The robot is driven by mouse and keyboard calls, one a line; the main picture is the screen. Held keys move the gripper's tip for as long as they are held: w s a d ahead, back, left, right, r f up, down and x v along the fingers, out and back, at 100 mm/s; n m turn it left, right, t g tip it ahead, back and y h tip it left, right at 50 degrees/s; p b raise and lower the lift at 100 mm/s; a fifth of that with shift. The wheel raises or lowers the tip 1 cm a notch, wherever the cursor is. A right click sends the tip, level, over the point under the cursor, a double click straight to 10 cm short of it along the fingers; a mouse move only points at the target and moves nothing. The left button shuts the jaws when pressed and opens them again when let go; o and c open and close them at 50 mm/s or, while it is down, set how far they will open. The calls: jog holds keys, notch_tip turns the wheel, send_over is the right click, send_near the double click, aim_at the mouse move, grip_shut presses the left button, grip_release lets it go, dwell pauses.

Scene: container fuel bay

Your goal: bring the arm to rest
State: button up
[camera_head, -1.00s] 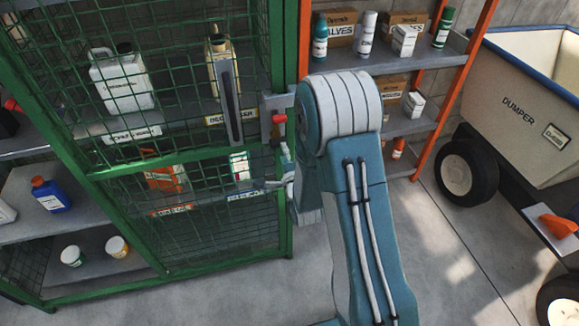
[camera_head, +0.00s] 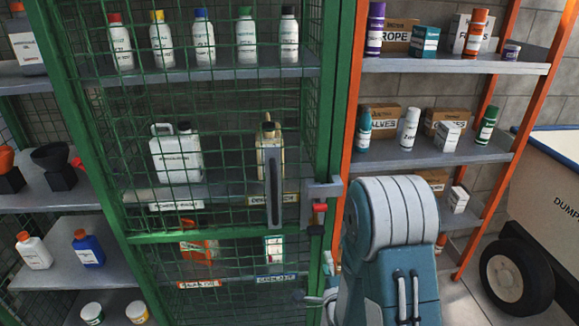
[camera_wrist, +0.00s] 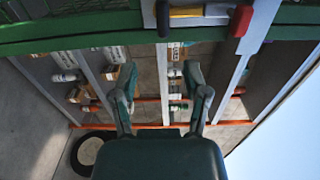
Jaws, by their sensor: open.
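My arm (camera_head: 390,245) rises at the lower right of the head view, in front of the orange shelf and beside the green mesh cabinet. My gripper (camera_wrist: 161,92) shows in the wrist view with its two dark fingers spread apart and nothing between them. The wrist view looks along shelves with small boxes and bottles beyond the fingers. No contact between the fingers and these things can be seen.
The green mesh cabinet (camera_head: 137,238) looks shut, with a red-knobbed latch (camera_head: 320,207) close left of my arm. An orange-framed shelf (camera_head: 440,155) holds bottles and boxes behind the arm. A white dumper (camera_head: 545,180) stands at right. Bare floor shows between shelf and dumper.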

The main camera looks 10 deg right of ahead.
jog(key=s+r+n+g, duration=0.3)
jog(key=r+n+g, duration=0.3)
jog(key=r+n, duration=0.45)
jog(key=s+r+n+g, duration=0.3)
jog(key=s+r+n, duration=0.1)
jog(key=s, duration=0.6)
jog(key=s+r+n+g, duration=0.3)
jog(key=s+r, duration=0.2)
jog(key=s, duration=0.6)
jog(key=shift+s+a+n, duration=0.25)
jog(key=shift+a+n, duration=0.1)
jog(key=shift+a, duration=0.05)
